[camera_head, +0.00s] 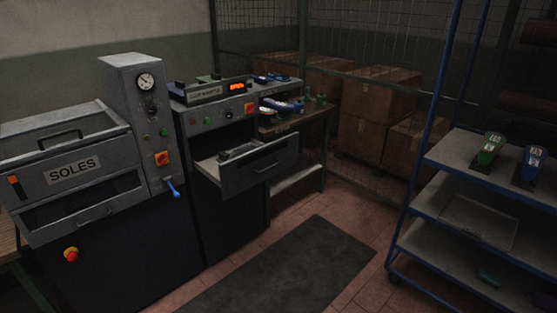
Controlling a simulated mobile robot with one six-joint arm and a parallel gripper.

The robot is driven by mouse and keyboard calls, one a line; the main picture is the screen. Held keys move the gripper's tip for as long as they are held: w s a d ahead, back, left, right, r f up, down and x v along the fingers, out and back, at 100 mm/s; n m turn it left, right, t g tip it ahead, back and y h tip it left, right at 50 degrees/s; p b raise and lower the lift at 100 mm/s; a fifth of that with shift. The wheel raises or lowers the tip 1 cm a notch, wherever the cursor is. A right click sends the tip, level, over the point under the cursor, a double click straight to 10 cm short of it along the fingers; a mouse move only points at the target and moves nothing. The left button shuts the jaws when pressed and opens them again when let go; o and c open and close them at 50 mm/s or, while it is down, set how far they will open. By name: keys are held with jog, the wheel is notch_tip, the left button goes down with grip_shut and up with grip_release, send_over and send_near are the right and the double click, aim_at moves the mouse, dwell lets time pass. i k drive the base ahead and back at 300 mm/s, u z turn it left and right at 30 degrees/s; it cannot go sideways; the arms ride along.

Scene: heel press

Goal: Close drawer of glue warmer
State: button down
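The glue warmer (222,117) is a dark grey cabinet in the middle of the head view, with a lit orange display and red and green buttons. Its drawer (262,171) is pulled out toward the front right. The drawer front is grey with a dark handle, and an object (238,152) lies inside, too dim to name. A dark opening shows behind the drawer. My gripper is not in view.
The soles machine (72,172) stands to the left, with a blue lever (173,188). A blue-framed shelf rack (462,208) stands on the right. A dark mat (280,270) lies on the open floor between them. A small table (300,122) and cardboard boxes (375,115) are behind.

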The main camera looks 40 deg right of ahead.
aim_at(235, 176)
jog(key=z, duration=0.1)
jog(key=i, duration=0.95)
jog(key=u, duration=0.05)
